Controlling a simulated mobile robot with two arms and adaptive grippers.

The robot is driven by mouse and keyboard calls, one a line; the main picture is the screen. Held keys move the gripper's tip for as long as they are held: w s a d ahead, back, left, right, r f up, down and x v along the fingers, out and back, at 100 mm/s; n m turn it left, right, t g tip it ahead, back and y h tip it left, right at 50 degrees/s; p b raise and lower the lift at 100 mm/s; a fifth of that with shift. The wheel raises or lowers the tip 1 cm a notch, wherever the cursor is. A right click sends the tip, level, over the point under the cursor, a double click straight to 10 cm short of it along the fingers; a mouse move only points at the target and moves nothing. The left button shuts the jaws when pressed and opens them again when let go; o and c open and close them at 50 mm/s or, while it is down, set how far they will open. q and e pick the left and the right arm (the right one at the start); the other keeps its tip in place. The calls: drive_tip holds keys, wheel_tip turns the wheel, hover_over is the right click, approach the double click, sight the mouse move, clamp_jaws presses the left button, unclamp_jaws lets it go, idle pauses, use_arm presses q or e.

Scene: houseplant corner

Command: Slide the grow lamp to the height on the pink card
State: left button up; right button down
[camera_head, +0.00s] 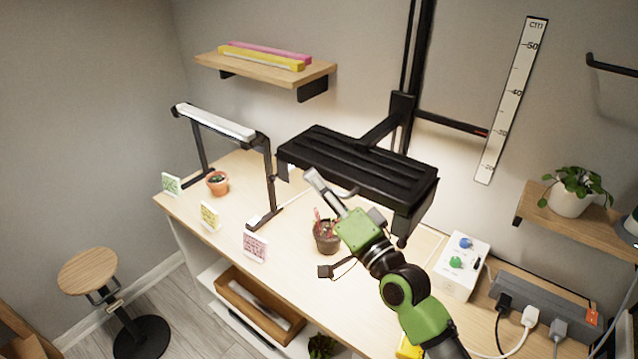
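The grow lamp is a black ribbed panel (360,163) on a bracket that rides a black vertical rail (417,60). A black arm with a red tip (481,132) reaches from the bracket to a white height scale (512,100), around its third labelled mark down, which is too small to read surely. The pink card (256,246) stands at the table's front edge; its print is unreadable. My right gripper (322,188) is just below the panel's front edge, beside a grey curved piece. My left gripper is out of view.
A second lamp (215,122), yellow card (210,217), green card (171,185) and small pot (217,183) are left. A control box (460,265) and power strip (545,300) are right.

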wheel_tip(320, 180, up, 10)
drive_tip(key=p, duration=0.8)
drive_tip(key=shift+r+p, duration=0.2)
drive_tip(key=shift+p, duration=0.2)
drive_tip(key=shift+f, duration=0.2)
drive_tip(key=c, duration=2.4)
unclamp_jaws()
drive_tip(key=shift+c, duration=0.2)
drive_tip(key=v, duration=1.2)
